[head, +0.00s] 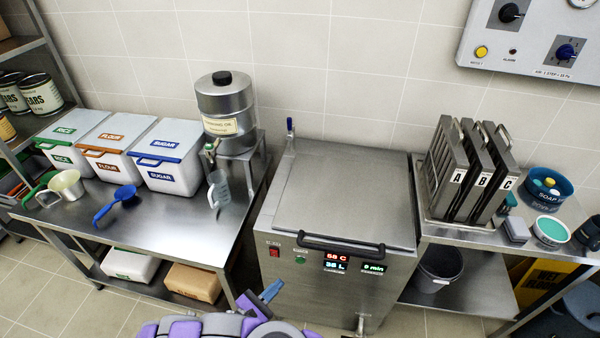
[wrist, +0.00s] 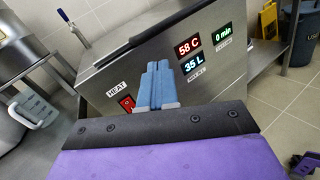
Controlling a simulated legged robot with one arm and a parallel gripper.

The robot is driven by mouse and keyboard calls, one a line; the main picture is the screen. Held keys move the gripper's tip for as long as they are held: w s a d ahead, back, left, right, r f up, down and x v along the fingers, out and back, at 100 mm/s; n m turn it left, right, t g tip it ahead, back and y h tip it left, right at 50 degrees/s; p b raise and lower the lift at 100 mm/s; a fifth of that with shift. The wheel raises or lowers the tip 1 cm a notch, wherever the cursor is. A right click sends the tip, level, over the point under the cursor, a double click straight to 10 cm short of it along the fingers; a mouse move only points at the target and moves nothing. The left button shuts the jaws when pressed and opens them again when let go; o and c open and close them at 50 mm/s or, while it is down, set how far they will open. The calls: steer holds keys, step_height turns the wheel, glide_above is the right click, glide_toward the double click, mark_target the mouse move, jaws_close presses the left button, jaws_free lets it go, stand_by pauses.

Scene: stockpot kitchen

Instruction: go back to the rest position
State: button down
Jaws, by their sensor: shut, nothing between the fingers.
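My gripper (head: 270,291) is in front of the steel stockpot unit, low in the head view. In the wrist view its blue fingers (wrist: 157,82) are together with nothing between them. The unit's lid (head: 345,200) is down, with a dark handle (head: 340,244) along its front edge. The front panel shows 58 C, 35 L and 0 min in the wrist view, and a red heat switch (wrist: 126,102) is left of the fingers. I cannot tell whether the fingers touch the panel.
The left table (head: 150,212) holds white bins, an oil drum (head: 226,105), a measuring jug (head: 219,190) and scoops. The right table (head: 450,234) holds racks A, B and C and soap tubs. A grey bucket (head: 440,268) stands on its lower shelf. Tiled floor is open at lower left.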

steer(key=w+d+r+m+g+h, duration=0.2)
steer(key=d+r+m+g+h, duration=0.2)
steer(key=d+r+m+g, duration=0.7)
steer(key=s+d+r+m+g+y, duration=0.2)
steer(key=s+d+r+m+g, duration=0.3)
steer(key=d+r, duration=0.6)
steer(key=s+d+r+m+g+y, duration=0.1)
steer(key=s+d+r+m+y, duration=0.15)
steer(key=s, duration=0.35)
steer(key=s+d+r+m+g+y, duration=0.1)
steer(key=s+d+m+y, duration=0.25)
steer(key=s, duration=0.25)
steer(key=s+a+r+m+t+y, duration=0.2)
steer(key=s+a+y, duration=0.4)
steer(key=s, duration=0.4)
steer(key=shift+a+r+m+t+y, duration=0.3)
steer(key=shift+a+r+m+y, duration=0.1)
steer(key=shift+m+y, duration=0.4)
